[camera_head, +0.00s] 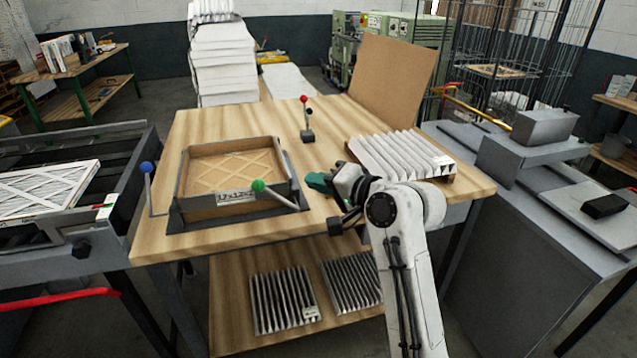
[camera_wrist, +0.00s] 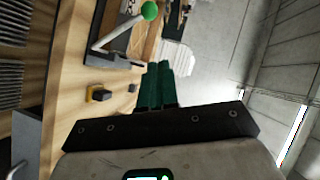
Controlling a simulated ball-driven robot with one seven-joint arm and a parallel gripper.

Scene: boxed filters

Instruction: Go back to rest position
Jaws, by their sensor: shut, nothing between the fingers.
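My gripper (camera_head: 318,181) is above the right half of the wooden table, between the framed box and the pleated filters in the head view. In the wrist view its two dark green fingers (camera_wrist: 157,84) are together with nothing between them. My white arm hides part of the table's front edge. The open cardboard box (camera_head: 225,205) sits in a dark frame at the table's left, with a wooden lattice inside. A lever with a green knob (camera_head: 258,185) is at its right front corner; the green knob also shows in the wrist view (camera_wrist: 149,10).
A stack of pleated filters (camera_head: 395,157) lies at the table's right. A red-knobbed lever (camera_head: 307,135) stands at the back, and a blue-knobbed one (camera_head: 147,168) at the left. A cardboard sheet (camera_head: 393,77) leans behind. A grey machine (camera_head: 520,215) is close on the right.

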